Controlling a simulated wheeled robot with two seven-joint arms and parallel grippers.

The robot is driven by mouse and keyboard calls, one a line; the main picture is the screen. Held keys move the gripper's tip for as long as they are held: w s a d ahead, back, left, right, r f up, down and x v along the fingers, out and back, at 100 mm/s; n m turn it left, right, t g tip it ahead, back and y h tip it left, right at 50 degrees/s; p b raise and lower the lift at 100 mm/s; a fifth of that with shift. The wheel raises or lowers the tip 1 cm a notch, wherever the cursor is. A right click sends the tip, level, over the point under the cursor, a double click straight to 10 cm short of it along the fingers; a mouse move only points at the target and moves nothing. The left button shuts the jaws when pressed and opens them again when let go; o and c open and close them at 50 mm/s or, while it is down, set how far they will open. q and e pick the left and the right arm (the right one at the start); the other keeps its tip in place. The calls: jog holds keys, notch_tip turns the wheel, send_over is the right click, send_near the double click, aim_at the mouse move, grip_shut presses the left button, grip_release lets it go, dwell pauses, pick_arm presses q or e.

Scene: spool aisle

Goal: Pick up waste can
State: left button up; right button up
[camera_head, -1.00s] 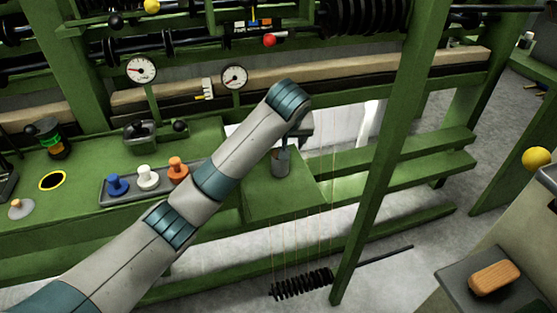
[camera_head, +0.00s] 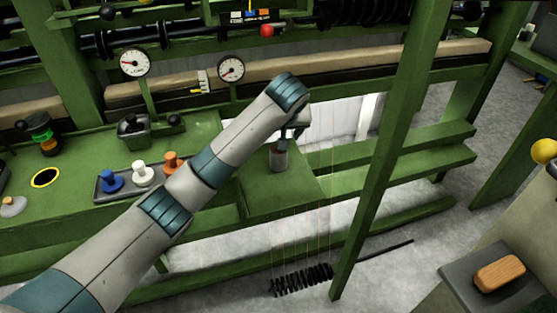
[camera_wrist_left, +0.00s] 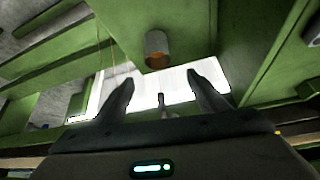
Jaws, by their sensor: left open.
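The waste can (camera_head: 279,158) is a small grey cylinder on the green ledge (camera_head: 285,195) of the machine, near the middle of the head view. In the left wrist view the waste can (camera_wrist_left: 156,44) is at top centre, with an orange-brown patch at its near end. My left gripper (camera_head: 296,130) is just above and beside it in the head view, mostly hidden by my wrist. In the left wrist view the fingers of my left gripper (camera_wrist_left: 160,79) are spread and empty, with the can beyond their tips. My right gripper is not in view.
A grey tray (camera_head: 128,196) with blue, white and orange spools lies to the left. Two dial gauges (camera_head: 134,64) stand behind. A wooden block (camera_head: 499,273) sits at the lower right.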

pick_arm(q)
send_over(279, 158)
notch_tip(279, 158, down, 5)
jog(key=shift+w+a+f+b, duration=0.15)
jog(key=shift+w+f+b, duration=0.25)
jog(key=shift+f, duration=0.15)
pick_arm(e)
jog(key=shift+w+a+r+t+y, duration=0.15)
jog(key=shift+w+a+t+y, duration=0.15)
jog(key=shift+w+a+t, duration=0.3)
pick_arm(q)
jog(key=shift+f, duration=0.1)
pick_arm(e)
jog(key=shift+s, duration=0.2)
pick_arm(q)
jog(key=x, duration=0.3)
jog(key=shift+s+f+b, duration=0.1)
jog(key=shift+f+b, duration=0.3)
jog(key=shift+f, duration=0.05)
jog(key=shift+w+f, duration=0.35)
jog(key=shift+f, duration=0.2)
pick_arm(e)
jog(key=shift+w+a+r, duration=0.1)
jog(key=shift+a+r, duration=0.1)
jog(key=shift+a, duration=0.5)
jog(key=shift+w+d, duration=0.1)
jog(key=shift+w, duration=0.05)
